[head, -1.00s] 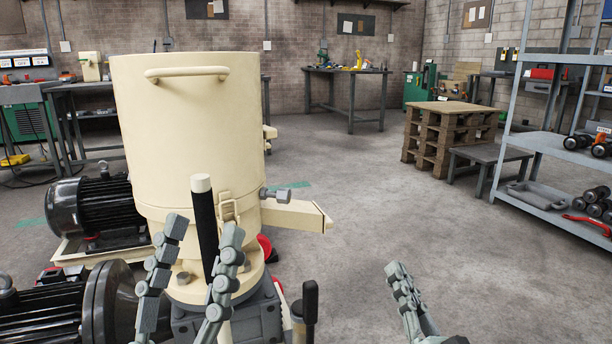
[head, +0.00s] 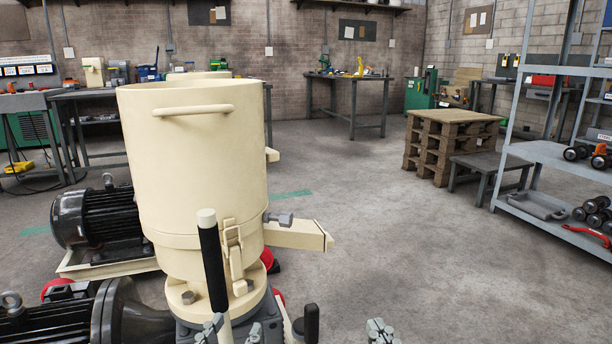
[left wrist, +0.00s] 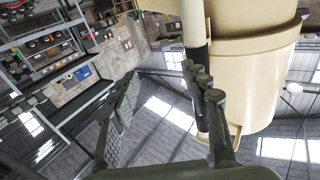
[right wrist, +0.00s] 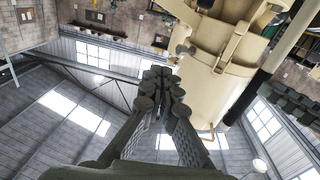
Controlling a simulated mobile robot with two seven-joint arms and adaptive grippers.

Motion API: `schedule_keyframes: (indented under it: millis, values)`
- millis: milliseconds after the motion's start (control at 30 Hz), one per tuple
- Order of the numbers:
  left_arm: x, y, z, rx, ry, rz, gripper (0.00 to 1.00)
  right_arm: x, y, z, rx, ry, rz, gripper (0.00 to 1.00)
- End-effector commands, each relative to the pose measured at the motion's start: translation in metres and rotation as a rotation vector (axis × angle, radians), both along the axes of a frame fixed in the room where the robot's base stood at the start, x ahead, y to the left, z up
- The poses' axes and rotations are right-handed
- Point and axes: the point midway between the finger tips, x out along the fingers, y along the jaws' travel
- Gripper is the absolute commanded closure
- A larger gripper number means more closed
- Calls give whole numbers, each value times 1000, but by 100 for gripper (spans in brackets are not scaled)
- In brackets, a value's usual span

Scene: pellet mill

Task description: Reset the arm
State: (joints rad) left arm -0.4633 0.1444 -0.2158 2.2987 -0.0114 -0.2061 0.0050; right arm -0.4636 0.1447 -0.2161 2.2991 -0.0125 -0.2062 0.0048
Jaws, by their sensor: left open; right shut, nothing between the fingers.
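The pellet mill's cream drum (head: 190,165) stands left of centre in the head view. A black-gripped lever (head: 212,258) with a cream tip rises in front of it. My left gripper (head: 232,333) is at the bottom edge by the lever, only its fingertips showing. In the left wrist view it (left wrist: 165,85) is open and empty, with the lever's black grip behind one finger; I cannot tell whether they touch. My right gripper (head: 380,333) is at the bottom edge, right of the mill. In the right wrist view its fingers (right wrist: 162,80) are shut and empty.
Black motors (head: 98,220) flank the mill on the left. A cream spout (head: 298,236) sticks out to its right. A pallet stack (head: 445,145), a low grey table (head: 492,168) and a grey shelf rack (head: 560,215) stand further right. The floor between is clear.

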Motion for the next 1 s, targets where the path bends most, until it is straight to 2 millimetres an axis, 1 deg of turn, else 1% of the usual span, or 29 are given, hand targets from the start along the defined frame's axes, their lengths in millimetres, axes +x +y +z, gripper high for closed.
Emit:
schedule_keyframes:
  millis: [33,67,100,167,200,267,300,367,400,500,600,700,1000]
  values:
    - [2,10,-21,43,123,20,53,2,-10,-21,-43,123,-19,100]
    - [1,18,-41,70,203,33,53,1,-18,-41,-70,203,-34,100]
    - [-3,29,-68,106,316,53,53,-3,-29,-67,-106,316,-52,100]
    - [-16,50,-107,160,490,85,53,-16,-50,-107,-159,489,-86,100]
    - [-29,64,-131,192,603,106,53,-29,-64,-131,-191,603,-107,100]
    - [-51,85,-162,235,764,138,53,-51,-85,-162,-234,764,-139,100]
    - [-68,98,-179,259,862,159,53,-68,-98,-179,-258,863,-159,100]
    - [-93,115,-199,290,994,186,53,-93,-115,-199,-288,994,-187,100]
    - [-109,125,-209,306,1071,201,53,-108,-126,-209,-305,1070,-203,100]
    - [-140,144,-226,334,1211,231,53,-140,-143,-226,-334,1211,-233,100]
    - [-158,153,-233,348,1287,248,53,-157,-153,-233,-348,1286,-249,100]
    - [-164,156,-236,353,1311,253,53,-163,-156,-236,-352,1311,-254,100]
    - [-164,156,-237,352,1312,253,53,-164,-156,-237,-352,1312,-254,100]
